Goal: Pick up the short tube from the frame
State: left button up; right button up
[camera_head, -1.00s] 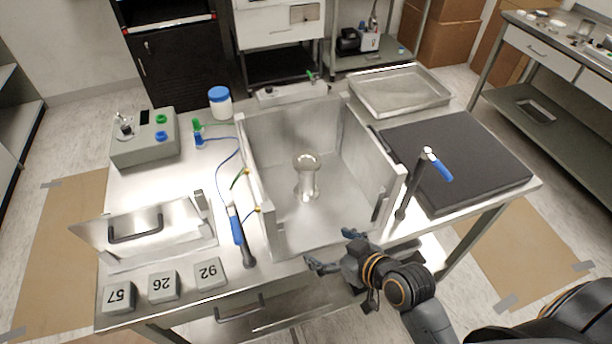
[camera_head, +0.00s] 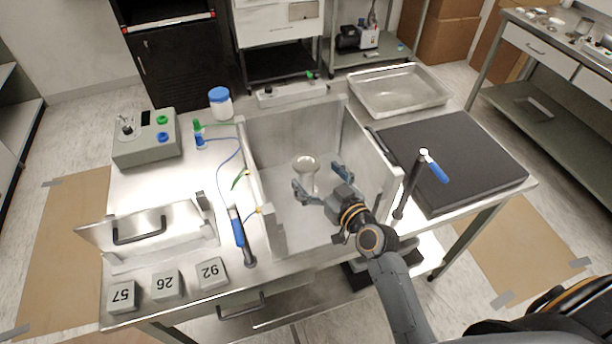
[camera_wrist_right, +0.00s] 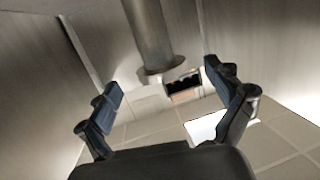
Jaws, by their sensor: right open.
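The short tube (camera_head: 306,167) is a metal tube with a flared round rim, standing in the open-topped metal frame (camera_head: 259,200). Its lower part is partly hidden by my right gripper. My right gripper (camera_head: 318,181) is inside the frame, open, with its fingers pointing at the tube, one toward each side of it. In the right wrist view the tube (camera_wrist_right: 151,35) and its flange lie ahead of the spread fingers (camera_wrist_right: 161,80). A gap shows between fingers and tube, so the gripper is empty. My left gripper is not in view.
A blue-handled tool (camera_head: 238,232) stands at the frame's left front, and another (camera_head: 436,172) at its right. A lid with a handle (camera_head: 150,229) and numbered blocks (camera_head: 167,286) are on the left. A black plate (camera_head: 460,150) and a metal tray (camera_head: 400,106) are on the right.

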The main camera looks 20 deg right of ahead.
aim_at(306, 165)
jog(key=shift+w+a, duration=0.1)
jog(key=shift+w, duration=0.25)
jog(key=p+x, duration=0.1)
jog(key=x, duration=0.2)
jog(key=shift+w+f, duration=0.1)
jog(key=shift+w, duration=0.15)
jog(key=shift+w+a+f, duration=0.15)
jog(key=shift+w+f, duration=0.05)
jog(key=shift+w, duration=0.25)
jog(key=shift+s, duration=0.1)
jog(key=c, duration=1.8)
jog(key=shift+r, duration=0.2)
jog(key=shift+c, duration=0.7)
jog(key=shift+p, duration=0.3)
